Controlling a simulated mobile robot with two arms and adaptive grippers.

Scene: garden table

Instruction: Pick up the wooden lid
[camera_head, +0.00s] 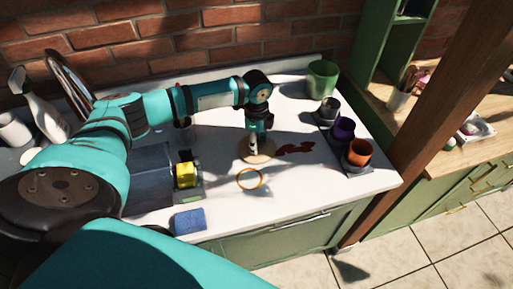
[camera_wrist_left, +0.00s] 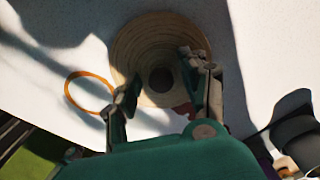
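The round wooden lid (camera_head: 267,156) lies on the white countertop, left of a dark red patch. In the left wrist view the lid (camera_wrist_left: 150,35) shows pale ring grooves and a dark round knob (camera_wrist_left: 161,79) at its middle. My left gripper (camera_head: 256,150) points down over the lid and hides part of it in the head view. In the left wrist view the left gripper (camera_wrist_left: 160,77) is open, with one finger on each side of the knob. I cannot tell whether the fingers touch it. My right gripper is not in view.
An orange ring (camera_head: 250,179) lies close in front of the lid. A blue sponge (camera_head: 189,220) and a yellow object (camera_head: 186,175) are to the left. Dark, purple and orange pots (camera_head: 358,153) stand at right, a green pot (camera_head: 322,79) behind. The counter around the lid's front right is clear.

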